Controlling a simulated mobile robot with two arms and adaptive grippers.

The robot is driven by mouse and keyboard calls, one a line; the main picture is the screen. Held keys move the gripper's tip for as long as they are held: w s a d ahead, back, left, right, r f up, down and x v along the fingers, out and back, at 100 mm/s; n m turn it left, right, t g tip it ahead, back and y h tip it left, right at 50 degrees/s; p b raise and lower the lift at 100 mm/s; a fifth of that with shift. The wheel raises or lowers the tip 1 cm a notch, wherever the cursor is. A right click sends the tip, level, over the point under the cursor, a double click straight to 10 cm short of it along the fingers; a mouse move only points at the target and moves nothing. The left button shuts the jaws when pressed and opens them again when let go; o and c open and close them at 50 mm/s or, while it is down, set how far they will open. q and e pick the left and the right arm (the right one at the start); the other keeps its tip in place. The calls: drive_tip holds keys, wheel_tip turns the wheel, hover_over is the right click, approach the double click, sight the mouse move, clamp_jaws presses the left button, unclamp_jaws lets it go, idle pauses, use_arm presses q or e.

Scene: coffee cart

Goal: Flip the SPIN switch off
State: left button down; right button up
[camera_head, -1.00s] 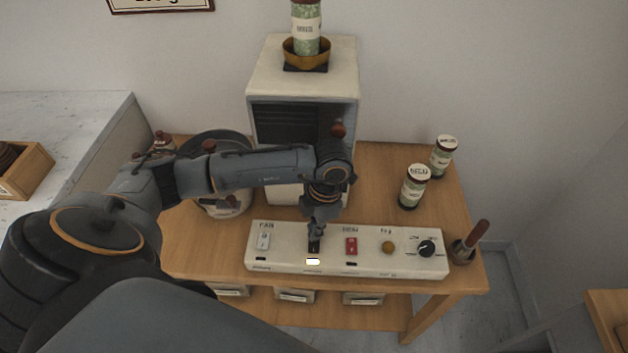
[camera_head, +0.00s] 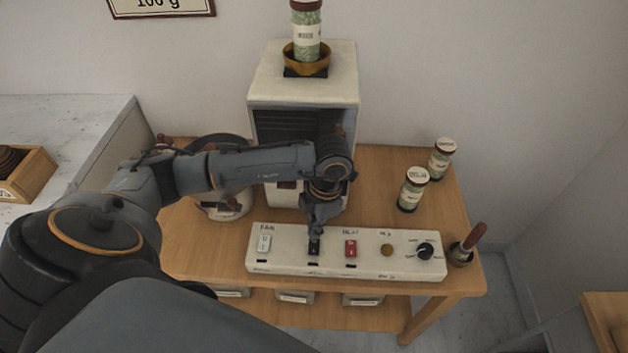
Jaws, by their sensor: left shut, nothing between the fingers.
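A long white control panel (camera_head: 345,270) lies along the front of the wooden table. A black rocker switch (camera_head: 314,248) sits between the white FAN switch (camera_head: 264,243) and the red HEAT switch (camera_head: 350,248). Its label is hidden behind my left gripper, so I cannot read SPIN. The indicator window (camera_head: 313,264) below it is dark. My left gripper (camera_head: 316,232) is shut and empty, pointing down at the top end of the black switch. I cannot tell whether the fingertips touch it. My right gripper is not in view.
A brass button (camera_head: 387,250) and a black dial (camera_head: 425,251) sit further right on the panel. A white machine (camera_head: 303,85) stands behind my arm with a jar (camera_head: 306,30) on top. Two jars (camera_head: 412,190) (camera_head: 441,157) and a wooden-handled tool (camera_head: 470,242) stand at the right.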

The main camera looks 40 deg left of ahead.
sight(315, 241)
use_arm(q)
wheel_tip(315, 241, up, 4)
drive_tip(key=shift+r+p, duration=0.15)
drive_tip(key=shift+p, duration=1.05)
